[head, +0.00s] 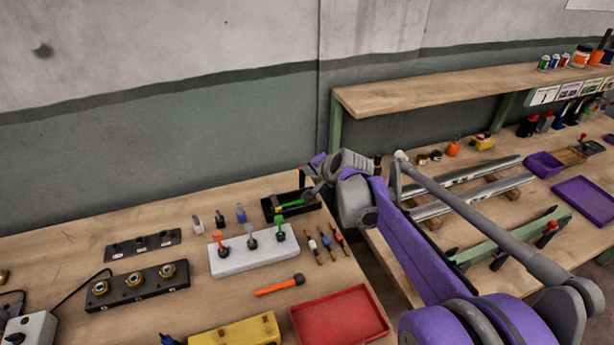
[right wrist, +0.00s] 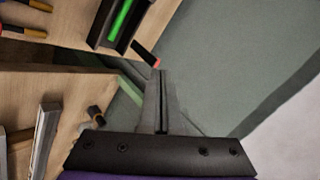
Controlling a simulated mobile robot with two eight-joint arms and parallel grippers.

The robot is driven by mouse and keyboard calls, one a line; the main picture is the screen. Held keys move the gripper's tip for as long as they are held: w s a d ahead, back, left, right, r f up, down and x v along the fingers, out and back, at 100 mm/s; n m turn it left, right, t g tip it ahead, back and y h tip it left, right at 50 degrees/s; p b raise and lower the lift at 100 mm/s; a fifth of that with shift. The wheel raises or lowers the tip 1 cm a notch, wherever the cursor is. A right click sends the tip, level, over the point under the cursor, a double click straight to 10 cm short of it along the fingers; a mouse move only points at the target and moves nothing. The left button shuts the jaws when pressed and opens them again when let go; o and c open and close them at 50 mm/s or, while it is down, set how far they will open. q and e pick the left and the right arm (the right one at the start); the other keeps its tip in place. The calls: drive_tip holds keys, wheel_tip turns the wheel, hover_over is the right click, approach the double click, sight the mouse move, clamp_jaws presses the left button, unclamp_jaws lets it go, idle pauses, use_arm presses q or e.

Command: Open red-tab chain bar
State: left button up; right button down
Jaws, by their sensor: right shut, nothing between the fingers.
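A dark narrow tray (head: 272,212) with a bright green rod (head: 290,205) in it lies at the back right of the near bench. A slim black bar with a red tip (head: 301,176) stands up at its back end. In the right wrist view, the red-tipped black bar (right wrist: 145,54) shows just left of the fingertips, beside the tray (right wrist: 107,22). My right gripper (head: 308,193) is over the tray, close to the bar; its fingers (right wrist: 161,76) are shut and empty. I cannot tell if they touch the bar. My left gripper is out of view.
A white block (head: 255,262) with orange, grey and green levers stands in front of the tray. Several small pens, an orange-handled tool (head: 279,286) and a red tray (head: 340,318) lie nearby. A second bench with metal rails (head: 470,196) stands right, under a wooden shelf (head: 450,90).

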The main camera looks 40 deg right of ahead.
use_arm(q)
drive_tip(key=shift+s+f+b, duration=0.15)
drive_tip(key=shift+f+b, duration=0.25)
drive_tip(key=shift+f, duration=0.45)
use_arm(e)
drive_tip(key=s+f+m+t+h, duration=0.2)
drive_tip(key=s+m, duration=0.4)
drive_tip(key=s, duration=0.1)
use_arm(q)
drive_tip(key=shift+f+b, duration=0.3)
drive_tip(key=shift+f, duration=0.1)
use_arm(e)
approach(301, 178)
drive_tip(key=shift+w+d+f, duration=0.2)
drive_tip(key=shift+w+d, duration=0.55)
drive_tip(key=shift+w, duration=0.25)
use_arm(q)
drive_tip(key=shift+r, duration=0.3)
use_arm(e)
drive_tip(key=w, duration=0.2)
drive_tip(key=w+d, duration=0.1)
drive_tip(key=shift+w+r, duration=0.15)
drive_tip(key=shift+r, duration=0.15)
